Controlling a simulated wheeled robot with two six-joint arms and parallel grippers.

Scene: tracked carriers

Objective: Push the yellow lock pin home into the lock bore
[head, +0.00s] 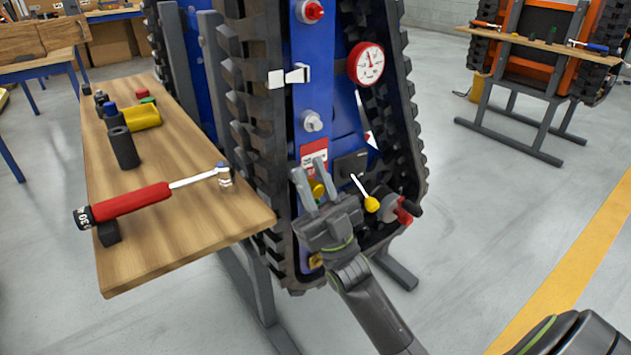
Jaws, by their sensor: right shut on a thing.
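My right gripper (310,172) is in front of the lower part of the blue side plate (312,88) of the tracked carrier. Its fingers are shut on the yellow lock pin (317,188), and a bit of yellow shows between them. The gripper body and fingers hide most of the pin. The lock bore is not visible; I cannot tell whether the pin is inside it. My left gripper is not in view.
Beside the gripper are a yellow-knobbed lever (371,204) and a red-handled part (404,212). A black track (256,130) runs left of the plate. A wooden bench (190,222) holds a red torque wrench (130,202) and several sockets. Open floor lies to the right.

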